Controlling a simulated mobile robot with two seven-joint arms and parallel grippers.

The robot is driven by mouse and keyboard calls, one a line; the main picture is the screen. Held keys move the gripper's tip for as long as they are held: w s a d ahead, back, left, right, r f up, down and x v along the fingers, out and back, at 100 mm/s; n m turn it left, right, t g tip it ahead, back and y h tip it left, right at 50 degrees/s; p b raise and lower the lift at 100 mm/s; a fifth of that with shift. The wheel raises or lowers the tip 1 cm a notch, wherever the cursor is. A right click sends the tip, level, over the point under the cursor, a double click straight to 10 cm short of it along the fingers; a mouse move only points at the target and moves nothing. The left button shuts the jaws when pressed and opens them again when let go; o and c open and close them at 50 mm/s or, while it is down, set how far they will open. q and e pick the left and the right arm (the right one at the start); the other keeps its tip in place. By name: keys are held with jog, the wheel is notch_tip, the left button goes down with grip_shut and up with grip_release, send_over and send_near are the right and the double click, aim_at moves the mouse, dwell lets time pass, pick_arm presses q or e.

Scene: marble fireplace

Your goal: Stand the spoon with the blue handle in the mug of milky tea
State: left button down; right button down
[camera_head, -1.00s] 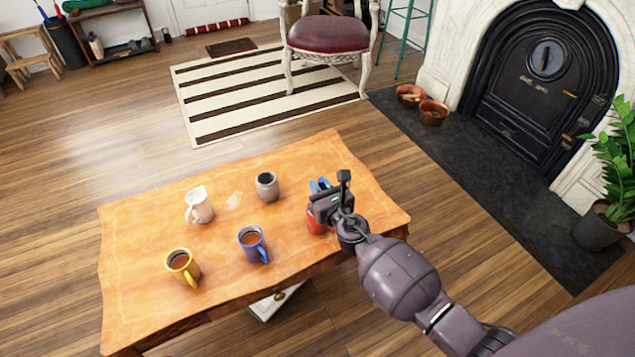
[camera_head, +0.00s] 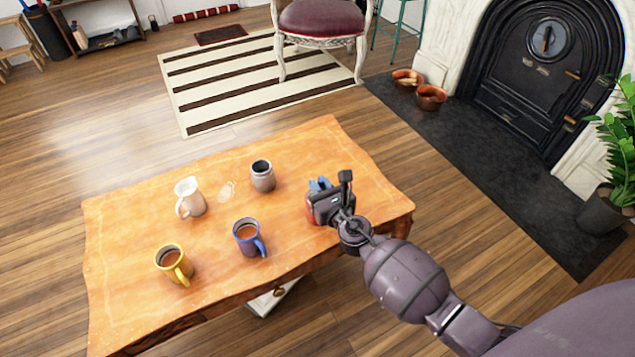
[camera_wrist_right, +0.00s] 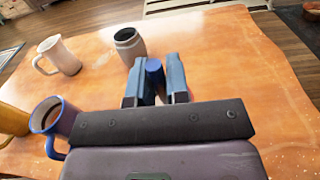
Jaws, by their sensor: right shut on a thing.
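My right gripper (camera_head: 320,184) is above the right part of the wooden table. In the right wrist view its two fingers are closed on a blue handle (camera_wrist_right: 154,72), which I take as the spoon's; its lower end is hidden. A red object (camera_head: 311,211) shows beside and below the gripper, mostly covered by it. A blue mug (camera_head: 249,238) with brown drink stands left of the gripper; it also shows in the wrist view (camera_wrist_right: 50,118). A yellow mug (camera_head: 174,264) with brown drink stands farther left. I cannot tell surely which drink is milky tea. My left gripper is out of view.
A chair (camera_head: 322,18) is beyond.

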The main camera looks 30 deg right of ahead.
jog(key=shift+f, duration=0.15)
jog(key=c, duration=0.5)
grip_release()
jog(key=shift+c, duration=0.2)
dwell(0.4)
